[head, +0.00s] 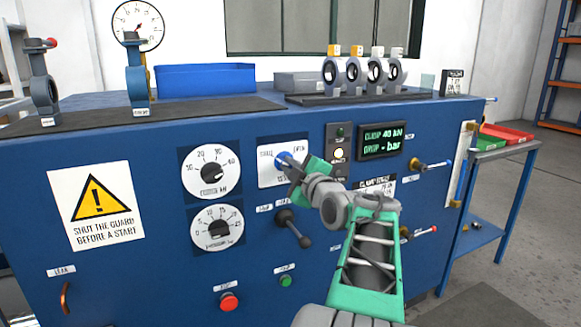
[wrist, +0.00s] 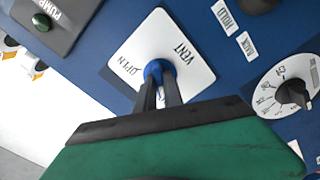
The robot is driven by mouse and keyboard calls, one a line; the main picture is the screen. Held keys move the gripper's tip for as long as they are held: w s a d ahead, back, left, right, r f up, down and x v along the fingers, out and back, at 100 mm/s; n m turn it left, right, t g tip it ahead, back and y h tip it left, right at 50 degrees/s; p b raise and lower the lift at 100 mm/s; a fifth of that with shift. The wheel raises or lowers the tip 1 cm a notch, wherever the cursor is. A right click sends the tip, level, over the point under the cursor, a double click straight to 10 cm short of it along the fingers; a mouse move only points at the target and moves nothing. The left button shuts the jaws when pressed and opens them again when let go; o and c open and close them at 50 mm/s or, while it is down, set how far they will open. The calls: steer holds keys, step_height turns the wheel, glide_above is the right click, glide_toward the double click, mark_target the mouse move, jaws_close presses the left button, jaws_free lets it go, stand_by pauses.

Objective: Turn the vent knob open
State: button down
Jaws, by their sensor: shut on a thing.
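The vent knob (wrist: 157,70) is small and blue. It sits on a white plate (wrist: 130,48) marked VENT and OPEN in the wrist view. My gripper (wrist: 161,84) has its two dark fingers closed on the knob, one on each side. In the head view my gripper (head: 292,165) reaches the same white plate (head: 268,175) on the blue panel. The knob (head: 281,160) shows there only in part, with the fingers over it. Its pointer direction is hidden.
A black lever (head: 292,228) sticks out just below the vent plate. Two dials (head: 210,172) are on its left, and a display (head: 382,142) is on the upper right. A red button (head: 229,302) and a green button (head: 285,281) are lower down.

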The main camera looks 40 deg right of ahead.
steer(key=shift+m, duration=0.4)
steer(key=m+b, duration=0.1)
steer(key=m, duration=0.3)
steer(key=shift+m, duration=0.3)
steer(key=m, duration=0.6)
steer(key=shift+p, duration=0.4)
steer(key=shift+m+p, duration=3.6)
steer(key=shift+m, duration=2.7)
steer(key=c, duration=1.5)
jaws_free()
